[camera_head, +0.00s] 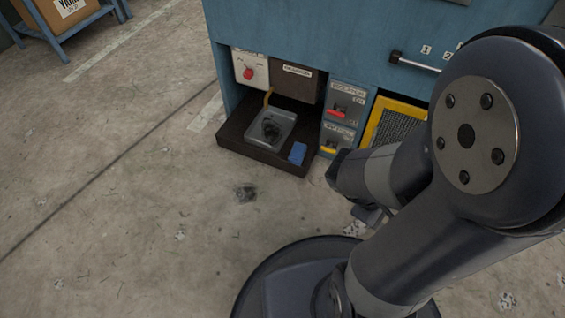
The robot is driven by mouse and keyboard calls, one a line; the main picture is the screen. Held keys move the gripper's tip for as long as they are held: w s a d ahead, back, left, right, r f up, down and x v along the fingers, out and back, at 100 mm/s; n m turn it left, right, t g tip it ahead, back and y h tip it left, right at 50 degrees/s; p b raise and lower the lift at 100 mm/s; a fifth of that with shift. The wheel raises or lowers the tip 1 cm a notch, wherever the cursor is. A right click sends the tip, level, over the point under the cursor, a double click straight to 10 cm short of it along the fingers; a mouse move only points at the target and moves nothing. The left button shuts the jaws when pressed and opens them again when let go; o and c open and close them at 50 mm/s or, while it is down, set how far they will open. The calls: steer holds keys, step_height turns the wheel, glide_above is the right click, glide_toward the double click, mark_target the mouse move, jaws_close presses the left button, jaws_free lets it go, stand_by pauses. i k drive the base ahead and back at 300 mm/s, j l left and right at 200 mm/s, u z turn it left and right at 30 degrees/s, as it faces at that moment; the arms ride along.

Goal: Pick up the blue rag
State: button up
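A small blue rag (297,153) lies on the right part of a dark brown ledge (232,139) at the foot of a blue machine. It is next to a grey metal tray (255,138). My arm fills the right side of the view, and its far end is to the right of the rag, apart from it in the picture. My gripper's fingers cannot be made out clearly; the arm hides much of that end.
The tray holds something dark, with a brownish spout above it. The blue machine (290,35) has a red knob, switch panels (347,98) and a yellow-framed grille (378,118). A dark stain (246,193) marks the floor. Open concrete floor lies to the left.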

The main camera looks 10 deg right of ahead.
mark_target(297, 154)
steer(key=i+j+z, duration=0.45)
steer(key=i+j, duration=0.25)
steer(key=i, duration=0.15)
